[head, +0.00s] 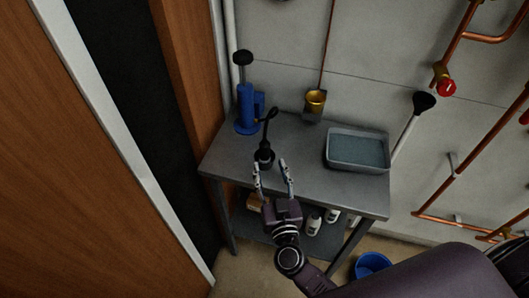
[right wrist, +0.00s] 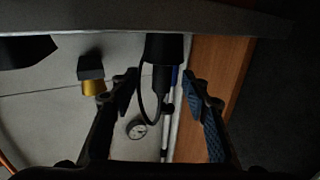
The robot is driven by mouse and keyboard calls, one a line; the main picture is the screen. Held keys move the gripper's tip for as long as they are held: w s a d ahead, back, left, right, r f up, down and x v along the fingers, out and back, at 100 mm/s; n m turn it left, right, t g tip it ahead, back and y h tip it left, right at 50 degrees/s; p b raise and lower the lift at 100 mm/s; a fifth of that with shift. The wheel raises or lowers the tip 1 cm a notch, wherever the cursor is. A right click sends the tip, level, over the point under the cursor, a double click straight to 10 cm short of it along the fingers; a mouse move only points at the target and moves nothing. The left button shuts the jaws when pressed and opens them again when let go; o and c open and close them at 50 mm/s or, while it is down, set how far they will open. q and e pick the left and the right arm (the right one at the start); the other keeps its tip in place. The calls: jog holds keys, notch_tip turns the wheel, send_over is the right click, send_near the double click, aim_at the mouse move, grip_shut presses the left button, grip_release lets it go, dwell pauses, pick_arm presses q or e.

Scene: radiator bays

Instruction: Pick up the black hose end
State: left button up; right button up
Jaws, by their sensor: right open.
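The black hose end (head: 264,156) stands upright on the grey table (head: 305,180) near its front left, with a thin black hose looping up from it. My right gripper (head: 271,166) is open just in front of it, fingers pointing toward it. In the right wrist view, which is upside down, the hose end (right wrist: 163,48) appears between the open fingers (right wrist: 160,80) but apart from both. Whether it is fully between the fingertips or just beyond them I cannot tell. My left gripper is not in view.
A blue pump (head: 245,108) stands at the table's back left. A brass cup (head: 315,101) is at the back, and a grey tray (head: 357,166) fills the right side. White bottles (head: 314,222) stand on the lower shelf. A blue bucket (head: 372,264) is on the floor.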

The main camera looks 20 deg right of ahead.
aim_at(266, 156)
jog(key=w, duration=0.6)
jog(key=shift+d+r+p, duration=0.15)
jog(key=shift+r+p, duration=0.15)
jog(key=shift+p, duration=0.1)
jog(key=shift+w+f, duration=0.1)
jog(key=shift+w, duration=0.25)
jog(key=shift+s, duration=0.1)
grip_shut()
